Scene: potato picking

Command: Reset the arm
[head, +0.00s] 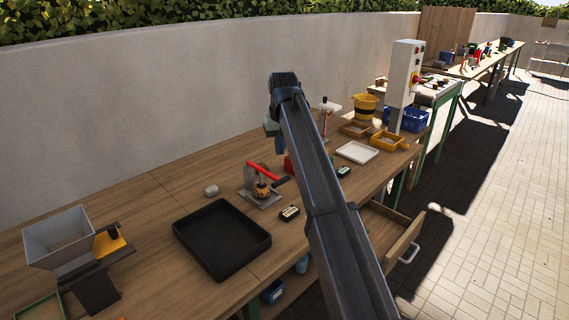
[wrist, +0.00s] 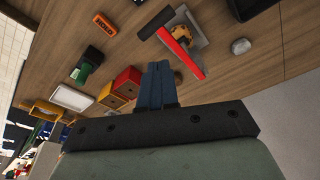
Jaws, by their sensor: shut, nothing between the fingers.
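My arm reaches up and over the wooden workbench (head: 150,207) in the head view. My gripper shows in the wrist view (wrist: 157,84), with its two blue-grey fingers together and nothing between them. It is held above the bench and touches nothing that I can see. In the head view the fingers are mostly hidden behind my arm.
A black tray (head: 222,240), a red-handled tool (head: 264,171), a grey stone-like lump (head: 211,190) and a metal hopper (head: 62,240) stand on the bench. A white tray (head: 357,152) lies further back. An open drawer (head: 393,235) juts out at the right. A wall runs behind.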

